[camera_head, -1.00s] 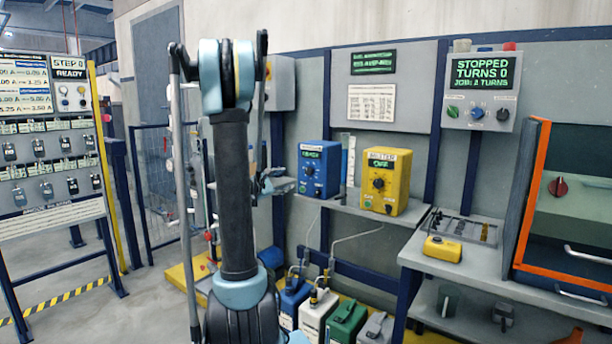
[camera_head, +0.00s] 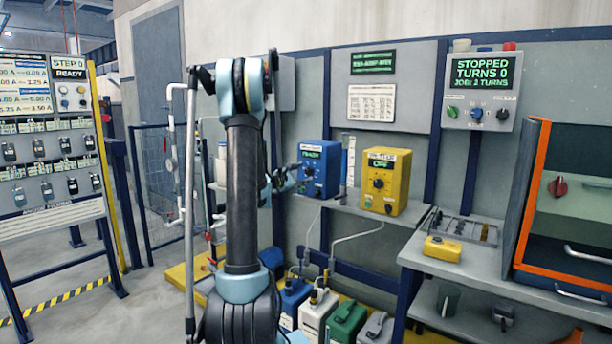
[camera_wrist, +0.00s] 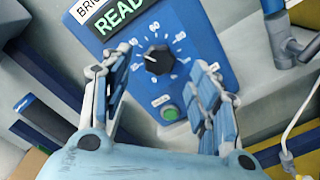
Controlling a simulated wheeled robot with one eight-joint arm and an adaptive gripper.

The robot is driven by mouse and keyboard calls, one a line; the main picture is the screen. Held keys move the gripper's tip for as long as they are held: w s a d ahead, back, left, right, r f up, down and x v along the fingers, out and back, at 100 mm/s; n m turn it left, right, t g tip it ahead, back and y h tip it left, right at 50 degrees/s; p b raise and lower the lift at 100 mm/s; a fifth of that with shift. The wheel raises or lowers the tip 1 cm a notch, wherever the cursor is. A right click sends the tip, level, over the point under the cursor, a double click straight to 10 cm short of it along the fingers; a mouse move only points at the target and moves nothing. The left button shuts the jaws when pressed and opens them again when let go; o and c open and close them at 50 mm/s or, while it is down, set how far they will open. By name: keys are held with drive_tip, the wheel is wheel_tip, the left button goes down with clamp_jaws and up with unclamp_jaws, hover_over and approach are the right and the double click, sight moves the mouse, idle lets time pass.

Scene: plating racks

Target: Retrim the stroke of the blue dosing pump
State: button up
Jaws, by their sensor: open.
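The blue dosing pump (camera_head: 319,169) sits on the wall shelf left of the yellow pump. In the wrist view its blue front (camera_wrist: 190,50) fills the middle, with a green display partly reading "READ". A black pointer knob (camera_wrist: 158,60) with a printed scale around it is on that front. A green button (camera_wrist: 169,113) sits below the knob. My gripper (camera_wrist: 170,90) is open and empty, its two fingers spread either side of the knob and apart from it. In the head view my gripper is at the pump's left side, mostly hidden behind my arm.
The yellow pump (camera_head: 386,181) stands right of the blue one, with a clear graduated cylinder (camera_head: 347,162) between them. Canisters (camera_head: 313,312) stand below the shelf. The control box (camera_head: 481,90) reads stopped, turns 0. A grey bench (camera_head: 455,262) holds a yellow case (camera_head: 442,249).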

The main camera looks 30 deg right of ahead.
sight(308, 171)
drive_tip(key=shift+x, duration=2.55)
drive_tip(key=shift+c, duration=0.2)
drive_tip(key=c, duration=1)
